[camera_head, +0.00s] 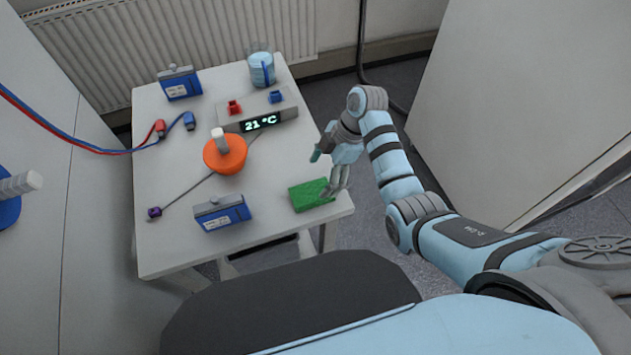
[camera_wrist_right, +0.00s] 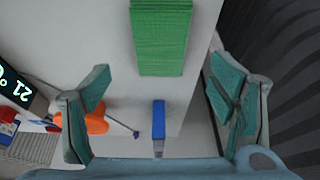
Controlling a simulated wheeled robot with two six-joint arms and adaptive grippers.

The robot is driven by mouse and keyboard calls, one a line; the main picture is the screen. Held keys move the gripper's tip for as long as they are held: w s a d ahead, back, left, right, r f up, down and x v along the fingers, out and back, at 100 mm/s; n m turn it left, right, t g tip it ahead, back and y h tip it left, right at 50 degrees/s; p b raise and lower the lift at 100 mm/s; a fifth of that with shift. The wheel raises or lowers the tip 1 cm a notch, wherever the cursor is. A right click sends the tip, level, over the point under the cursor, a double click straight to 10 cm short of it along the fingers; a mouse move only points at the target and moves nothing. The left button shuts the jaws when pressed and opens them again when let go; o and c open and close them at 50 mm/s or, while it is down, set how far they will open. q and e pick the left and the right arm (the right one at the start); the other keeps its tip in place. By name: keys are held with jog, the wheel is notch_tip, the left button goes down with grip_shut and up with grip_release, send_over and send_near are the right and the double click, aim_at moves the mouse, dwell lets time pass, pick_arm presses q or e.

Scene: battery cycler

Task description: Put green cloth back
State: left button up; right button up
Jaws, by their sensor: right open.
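The green cloth (camera_head: 308,196) is a flat folded block lying on the white table (camera_head: 275,220), near its front right corner. It also shows in the right wrist view (camera_wrist_right: 160,38), at the top, beyond the fingers. My right gripper (camera_head: 328,170) is open and empty, just above and beside the cloth at the table's right edge. I cannot tell whether a fingertip touches the cloth. My left gripper is not in view.
A blue battery (camera_head: 223,213) stands left of the cloth, and another (camera_head: 180,84) at the back left. An orange object (camera_head: 225,152) with a white knob is mid-table.

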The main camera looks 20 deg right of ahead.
jog(key=v, duration=0.6)
jog(key=shift+r, duration=0.2)
jog(key=shift+d+f, duration=0.1)
jog(key=shift+d, duration=0.05)
